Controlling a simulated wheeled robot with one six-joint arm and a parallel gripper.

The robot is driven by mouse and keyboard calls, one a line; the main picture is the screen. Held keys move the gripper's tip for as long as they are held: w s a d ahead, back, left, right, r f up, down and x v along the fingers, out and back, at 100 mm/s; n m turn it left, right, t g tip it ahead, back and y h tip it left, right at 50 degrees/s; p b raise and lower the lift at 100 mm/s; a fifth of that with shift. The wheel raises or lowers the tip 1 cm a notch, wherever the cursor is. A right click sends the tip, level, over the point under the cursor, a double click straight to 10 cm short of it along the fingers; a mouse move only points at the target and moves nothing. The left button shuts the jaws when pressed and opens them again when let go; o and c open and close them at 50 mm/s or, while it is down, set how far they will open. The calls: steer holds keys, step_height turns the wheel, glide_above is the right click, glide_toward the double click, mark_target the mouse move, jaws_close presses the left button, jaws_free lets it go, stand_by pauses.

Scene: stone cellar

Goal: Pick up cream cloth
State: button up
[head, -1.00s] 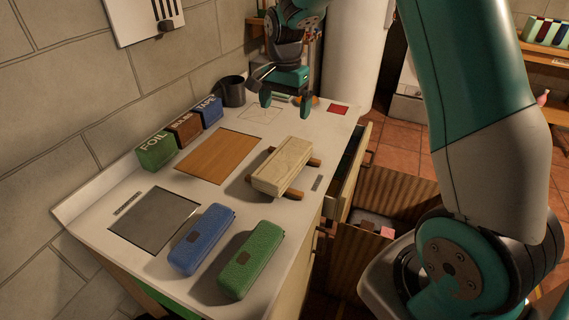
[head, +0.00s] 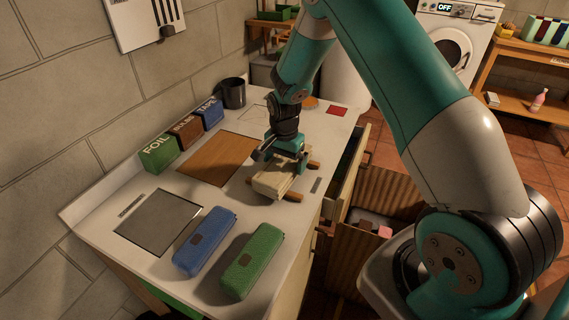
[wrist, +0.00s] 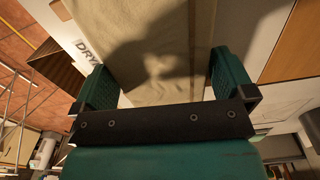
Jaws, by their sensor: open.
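The cream cloth (head: 268,186) is a folded, blocky bundle resting across two wooden bars (head: 290,196) on the white counter. My gripper (head: 279,165) is over it, pointing down, and hides its far part in the head view. In the wrist view the cloth (wrist: 150,45) lies between the two teal fingers of my gripper (wrist: 160,85), which are open with a finger on each side. Whether the fingers touch the cloth I cannot tell.
A blue case (head: 204,240) and a green case (head: 252,260) lie at the counter's near end. Boxes marked FOIL (head: 158,154) and TAPE (head: 211,115) stand along the wall, with a dark mug (head: 233,92) behind. A drawer (head: 350,165) is open at right.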

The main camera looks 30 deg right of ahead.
steer(key=shift+f, duration=0.6)
steer(key=c, duration=0.8)
